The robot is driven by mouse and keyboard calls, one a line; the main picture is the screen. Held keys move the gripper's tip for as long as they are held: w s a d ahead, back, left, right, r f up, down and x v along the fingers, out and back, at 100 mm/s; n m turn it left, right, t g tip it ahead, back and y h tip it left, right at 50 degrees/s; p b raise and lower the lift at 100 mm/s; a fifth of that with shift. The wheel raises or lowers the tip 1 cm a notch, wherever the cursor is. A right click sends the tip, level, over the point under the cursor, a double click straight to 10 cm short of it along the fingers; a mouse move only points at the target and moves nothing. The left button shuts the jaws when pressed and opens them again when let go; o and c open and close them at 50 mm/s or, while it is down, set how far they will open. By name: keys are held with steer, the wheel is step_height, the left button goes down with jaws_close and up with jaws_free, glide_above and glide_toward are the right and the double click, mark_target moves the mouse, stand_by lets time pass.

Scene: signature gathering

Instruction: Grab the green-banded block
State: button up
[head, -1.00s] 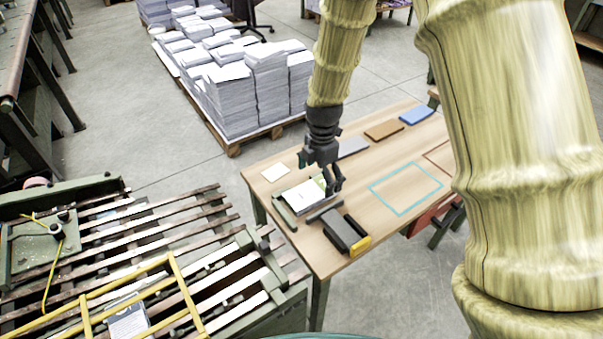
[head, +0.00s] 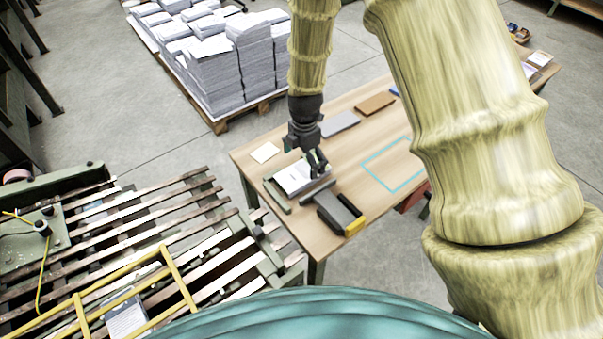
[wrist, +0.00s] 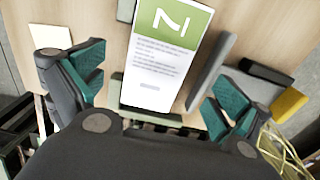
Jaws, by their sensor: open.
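The green-banded block (wrist: 160,70) is white with printed text and a green band bearing a white mark at its top in the wrist view. It also shows on the table in the head view (head: 292,178), partly hidden by my gripper (head: 318,166). In the wrist view my gripper (wrist: 158,85) is open, with one teal-padded finger on each side of the block. Nothing is held.
A black and yellow tool (head: 342,214) lies close by. Grey (head: 340,123) and brown (head: 376,103) slabs lie farther back. A teal outline (head: 395,165) marks bare table. A slatted conveyor (head: 150,215) stands left.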

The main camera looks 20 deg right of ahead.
mark_target(303, 171)
steer(key=shift+s+f, duration=0.15)
steer(key=shift+s, duration=0.1)
steer(key=shift+a+f+p, duration=0.15)
steer(key=shift+f+p, duration=0.15)
steer(key=shift+w+f, duration=0.2)
steer(key=shift+f, duration=0.4)
steer(key=shift+w+f, duration=0.15)
steer(key=shift+f, duration=0.45)
steer(key=shift+s+f+p, duration=0.1)
steer(key=shift+f+p, duration=0.25)
steer(key=shift+f, duration=0.2)
steer(key=shift+c, duration=0.4)
steer(key=c, duration=1.3)
steer(key=shift+o, duration=0.2)
